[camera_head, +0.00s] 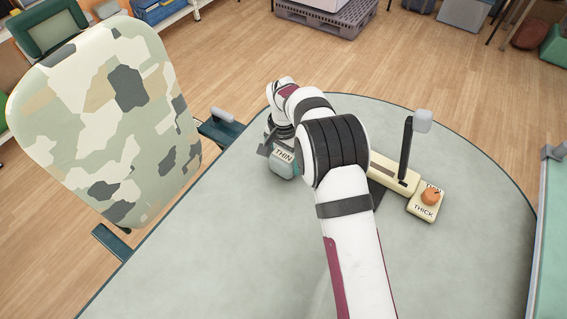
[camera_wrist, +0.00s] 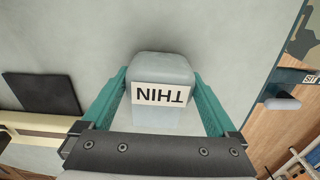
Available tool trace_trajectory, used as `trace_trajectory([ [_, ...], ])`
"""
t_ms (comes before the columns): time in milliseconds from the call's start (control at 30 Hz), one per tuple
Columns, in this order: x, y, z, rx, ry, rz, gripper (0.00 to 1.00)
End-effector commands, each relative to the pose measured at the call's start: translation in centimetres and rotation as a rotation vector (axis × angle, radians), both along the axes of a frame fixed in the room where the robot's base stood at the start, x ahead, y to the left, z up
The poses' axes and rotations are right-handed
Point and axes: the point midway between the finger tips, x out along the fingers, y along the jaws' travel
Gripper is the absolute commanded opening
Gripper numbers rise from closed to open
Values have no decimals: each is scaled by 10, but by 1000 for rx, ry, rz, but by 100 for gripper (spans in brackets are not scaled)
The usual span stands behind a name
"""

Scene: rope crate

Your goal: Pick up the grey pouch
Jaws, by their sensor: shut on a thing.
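The grey pouch (camera_wrist: 163,68) has a white label reading THIN, upside down in the wrist view. My gripper (camera_wrist: 158,76) has its two teal fingers on either side of the pouch and is shut on it. In the head view the labelled pouch (camera_head: 285,154) shows at my gripper (camera_head: 280,160), at the left part of the table, partly hidden by my wrist. I cannot tell whether the pouch touches the table.
Right of my arm on the grey table (camera_head: 230,235) stands a cream base with an upright black lever (camera_head: 407,148). Beside it is a cream block labelled THICK (camera_head: 424,211) with an orange knob. A dark flat square (camera_wrist: 45,94) lies nearby. A camouflage chair (camera_head: 110,120) stands left.

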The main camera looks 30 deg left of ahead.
Motion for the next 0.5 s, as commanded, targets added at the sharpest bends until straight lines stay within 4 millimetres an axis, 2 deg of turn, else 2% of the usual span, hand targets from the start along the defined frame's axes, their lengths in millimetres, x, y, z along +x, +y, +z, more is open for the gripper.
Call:
trace_trajectory([
  [267, 0, 0, 4, 1, -1, 0, 16],
  [367, 1, 1, 14, 2, -3, 0, 16],
  [500, 1, 1, 40, 3, -5, -1, 16],
])
